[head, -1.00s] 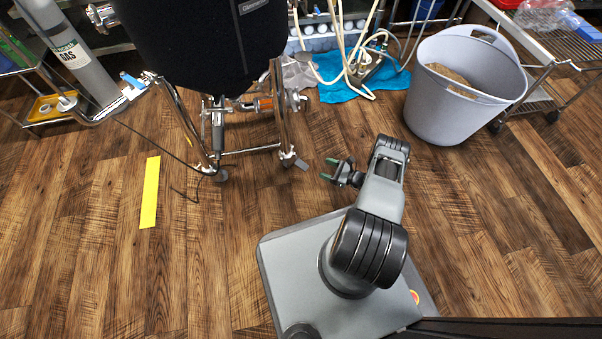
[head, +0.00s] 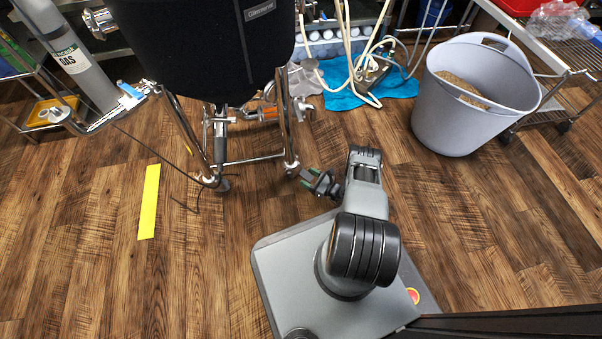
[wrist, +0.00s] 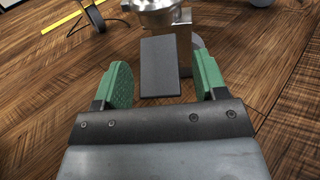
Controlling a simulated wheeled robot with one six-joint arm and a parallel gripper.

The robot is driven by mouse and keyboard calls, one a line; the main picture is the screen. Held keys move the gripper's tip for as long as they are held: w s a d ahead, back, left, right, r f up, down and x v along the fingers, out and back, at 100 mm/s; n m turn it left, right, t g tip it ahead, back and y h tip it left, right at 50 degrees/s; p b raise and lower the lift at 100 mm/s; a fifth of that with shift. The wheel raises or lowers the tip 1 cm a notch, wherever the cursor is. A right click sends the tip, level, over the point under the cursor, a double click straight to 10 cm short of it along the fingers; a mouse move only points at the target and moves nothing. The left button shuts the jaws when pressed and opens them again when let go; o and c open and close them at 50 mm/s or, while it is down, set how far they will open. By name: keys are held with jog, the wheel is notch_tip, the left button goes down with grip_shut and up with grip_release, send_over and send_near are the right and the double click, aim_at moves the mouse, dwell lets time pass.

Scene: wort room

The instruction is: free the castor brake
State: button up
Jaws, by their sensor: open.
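The castor brake is a flat dark grey pedal (wrist: 160,68) in the wrist view, below a shiny metal castor fitting (wrist: 157,12). Part of a grey wheel (wrist: 198,60) shows behind it at the right. In the head view the castor (head: 292,164) is at the foot of the kettle stand's right leg; its pedal is hard to make out there. My gripper (head: 309,177) is just right of this castor, low over the floor. In the wrist view my gripper (wrist: 165,85) is open, its green pads either side of the pedal's near end, with gaps; contact cannot be told.
The black-jacketed vessel (head: 200,50) stands on the metal frame. A second castor (head: 222,184) is at its left leg. A grey bucket (head: 465,120) stands right, a blue cloth (head: 345,100) behind. Yellow tape (head: 149,200) marks the left floor.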

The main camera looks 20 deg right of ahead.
jog(key=shift+x, duration=0.85)
jog(key=shift+c, duration=0.2)
jog(key=c, duration=0.9)
jog(key=shift+s+d+r+g+h+p, duration=0.1)
jog(key=shift+r+g+h+p, duration=0.3)
jog(key=shift+g+p, duration=0.3)
jog(key=shift+s+d+r+g+h+p, duration=0.1)
jog(key=shift+r+g+h+p, duration=0.3)
jog(key=shift+p, duration=0.45)
jog(key=g+h+p, duration=0.2)
jog(key=g, duration=0.1)
jog(key=shift+r, duration=0.3)
jog(key=shift+g+h+p, duration=0.6)
jog(key=shift+g, duration=0.1)
jog(key=o, duration=0.9)
